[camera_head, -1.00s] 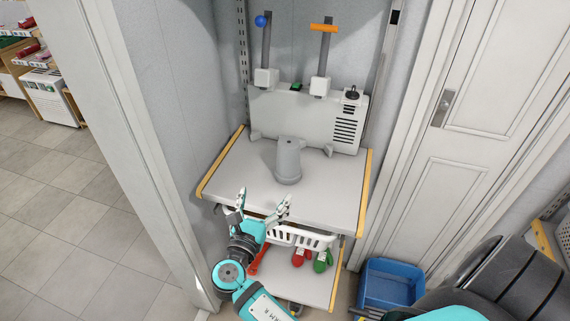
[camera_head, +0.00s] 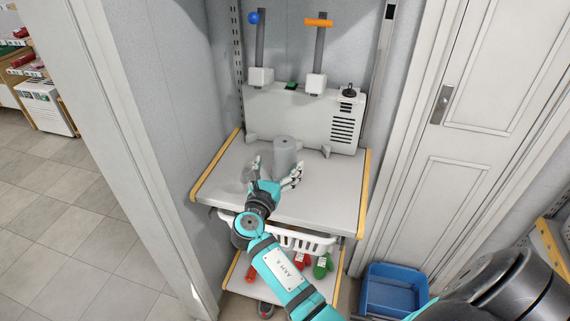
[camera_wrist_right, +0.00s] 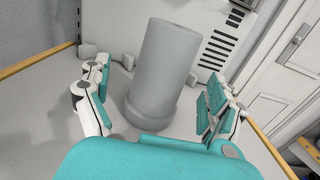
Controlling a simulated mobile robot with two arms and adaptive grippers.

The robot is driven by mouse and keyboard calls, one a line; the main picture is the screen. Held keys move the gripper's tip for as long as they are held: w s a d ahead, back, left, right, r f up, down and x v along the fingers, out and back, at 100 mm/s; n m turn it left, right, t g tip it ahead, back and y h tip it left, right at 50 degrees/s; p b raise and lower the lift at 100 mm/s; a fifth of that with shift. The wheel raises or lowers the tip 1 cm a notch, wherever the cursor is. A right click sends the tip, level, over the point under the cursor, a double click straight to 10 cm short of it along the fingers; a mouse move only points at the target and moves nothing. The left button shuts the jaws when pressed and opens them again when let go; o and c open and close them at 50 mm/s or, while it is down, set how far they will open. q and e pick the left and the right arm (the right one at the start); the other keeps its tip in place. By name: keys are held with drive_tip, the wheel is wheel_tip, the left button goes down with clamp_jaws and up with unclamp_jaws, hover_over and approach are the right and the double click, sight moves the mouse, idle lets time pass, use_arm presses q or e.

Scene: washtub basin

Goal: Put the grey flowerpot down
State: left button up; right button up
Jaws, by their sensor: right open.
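The grey flowerpot (camera_head: 285,155) stands upside down on the grey tabletop (camera_head: 330,196), its wider rim at the bottom. It stands in front of the large grey machine. My right gripper (camera_head: 275,177) is open just in front of the pot. In the right wrist view the pot (camera_wrist_right: 163,75) stands between the two spread fingers of my right gripper (camera_wrist_right: 160,105), with a gap on both sides. My left gripper is not in view.
The grey machine (camera_head: 300,115) with two upright posts stands at the table's back. Below the tabletop are a white basket (camera_head: 310,242) and red and green items (camera_head: 322,266). A blue bin (camera_head: 393,290) is on the floor at right. The tabletop's right part is clear.

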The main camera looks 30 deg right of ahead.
sight(281, 165)
drive_tip(key=b+x, duration=0.1)
drive_tip(key=x, duration=0.1)
drive_tip(key=b+x, duration=0.1)
drive_tip(key=x, duration=0.1)
drive_tip(key=shift+s+d+f, duration=0.1)
drive_tip(key=shift+s+f, duration=0.1)
drive_tip(key=shift+w+d+r, duration=0.1)
drive_tip(key=shift+w+d, duration=0.2)
drive_tip(key=shift+d, duration=0.05)
drive_tip(key=shift+s+a+r, duration=0.1)
drive_tip(key=c, duration=1.5)
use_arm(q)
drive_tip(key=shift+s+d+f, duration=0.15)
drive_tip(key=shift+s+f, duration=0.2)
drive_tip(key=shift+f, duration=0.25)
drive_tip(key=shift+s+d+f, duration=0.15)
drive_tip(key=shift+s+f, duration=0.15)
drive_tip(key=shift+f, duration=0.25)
use_arm(e)
drive_tip(key=shift+c, duration=0.4)
